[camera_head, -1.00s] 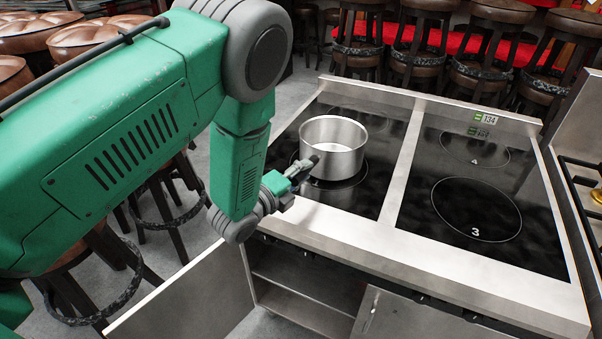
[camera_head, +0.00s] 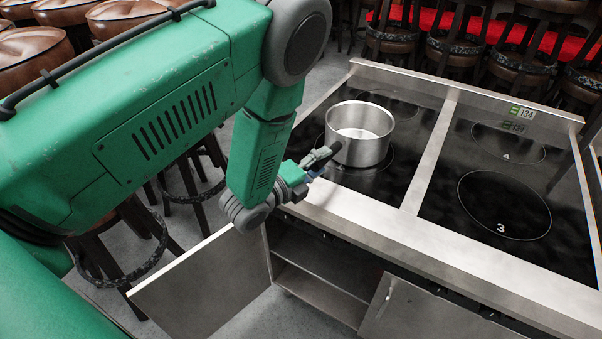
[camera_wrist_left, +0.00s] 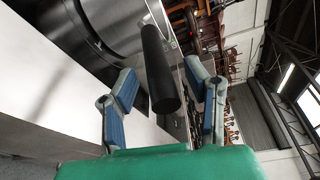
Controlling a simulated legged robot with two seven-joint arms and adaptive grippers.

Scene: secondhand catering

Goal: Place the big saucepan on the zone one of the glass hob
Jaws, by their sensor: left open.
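The big saucepan (camera_head: 360,146), a steel pot, stands upright on the left half of the glass hob (camera_head: 395,185), over or just behind the front-left ring. That zone's number is hidden or unreadable. The pan's dark handle (camera_head: 322,157) points toward my left gripper (camera_head: 305,172), which is at the hob's front-left edge. In the left wrist view the black handle (camera_wrist_left: 159,75) lies between the two parted fingers of the left gripper (camera_wrist_left: 165,90), with visible gaps on both sides. The left gripper is open. My right gripper is not in view.
Zones 3 (camera_head: 503,205) and 4 (camera_head: 508,143) on the right half are bare. A steel strip divides the halves. Below the left front edge, an open cabinet door (camera_head: 205,290) sticks out. Bar stools (camera_head: 125,20) stand at left and behind.

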